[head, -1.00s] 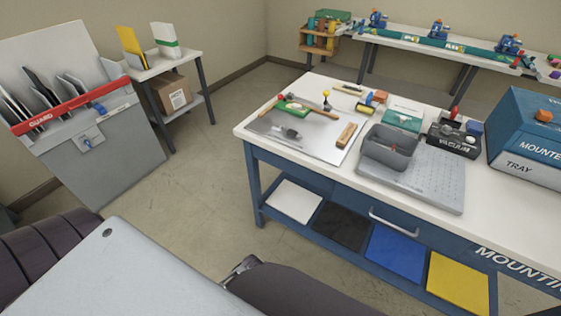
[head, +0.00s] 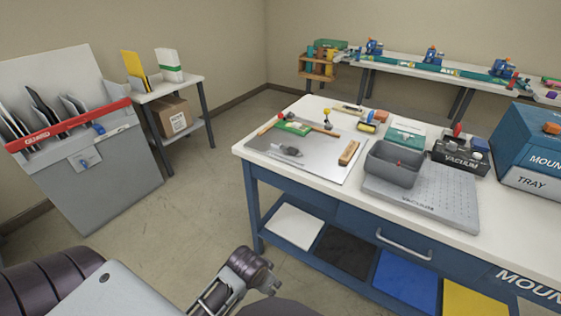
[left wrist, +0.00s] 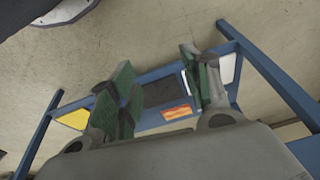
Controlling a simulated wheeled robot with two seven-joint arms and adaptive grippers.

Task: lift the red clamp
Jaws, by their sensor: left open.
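I cannot pick out a red clamp for sure. A small red piece (head: 513,80) stands by the right blue clamp (head: 502,68) on the back bench, too small to make out. My left gripper (left wrist: 160,92) is open and empty in the left wrist view, with green-padded fingers wide apart. It points down toward the blue-framed lower shelf and the floor. In the head view, part of my left arm shows at the bottom, low in front of the workbench, and its fingers are not clear. My right gripper is not in view.
The blue workbench (head: 262,172) holds a grey bin (head: 394,165), a vacuum box (head: 460,153) and a blue mounting box (head: 540,140). A grey rack with a red guard bar (head: 70,128) stands left. Floor between rack and bench is clear.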

